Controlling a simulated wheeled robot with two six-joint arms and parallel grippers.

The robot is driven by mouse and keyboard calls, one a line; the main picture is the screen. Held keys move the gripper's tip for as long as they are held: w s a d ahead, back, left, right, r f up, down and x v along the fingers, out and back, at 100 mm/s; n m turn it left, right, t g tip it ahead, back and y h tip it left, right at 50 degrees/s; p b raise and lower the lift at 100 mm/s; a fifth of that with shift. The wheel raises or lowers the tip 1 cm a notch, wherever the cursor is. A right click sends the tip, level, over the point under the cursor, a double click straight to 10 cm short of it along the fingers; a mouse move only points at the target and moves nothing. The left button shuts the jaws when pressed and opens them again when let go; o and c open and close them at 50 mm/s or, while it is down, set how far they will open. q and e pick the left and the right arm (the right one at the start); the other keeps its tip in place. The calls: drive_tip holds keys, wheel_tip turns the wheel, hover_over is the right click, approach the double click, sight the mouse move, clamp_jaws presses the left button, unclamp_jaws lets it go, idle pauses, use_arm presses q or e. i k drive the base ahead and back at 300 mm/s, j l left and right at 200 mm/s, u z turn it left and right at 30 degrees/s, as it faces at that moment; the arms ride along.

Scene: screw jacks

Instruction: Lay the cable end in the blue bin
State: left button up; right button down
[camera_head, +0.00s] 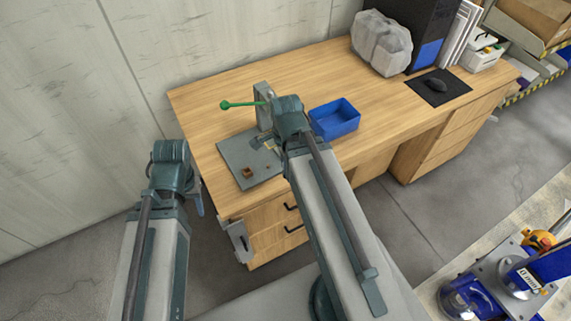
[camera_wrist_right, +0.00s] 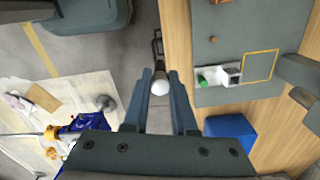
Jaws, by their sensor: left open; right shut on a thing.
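The blue bin (camera_head: 335,118) stands open on the wooden desk; its visible inside looks empty. It also shows in the right wrist view (camera_wrist_right: 232,130), right of and below my fingers. My right gripper (camera_wrist_right: 160,77) is shut on a pale, rounded piece with a grey neck (camera_wrist_right: 160,88), apparently the cable end. No cable can be made out. In the head view my right wrist hides these fingers; the wrist is over the desk, left of the bin. My left gripper (camera_head: 197,203) is open and empty, pointing down beside the desk's left end.
A wrapped grey bundle (camera_head: 382,43), a dark computer case and a mouse on a black mat (camera_head: 440,88) stand farther right.

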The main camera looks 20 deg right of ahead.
sight(334, 120)
drive_tip(key=i+l, duration=0.1)
drive_tip(key=l, duration=1.75)
drive_tip(key=i+u, duration=0.05)
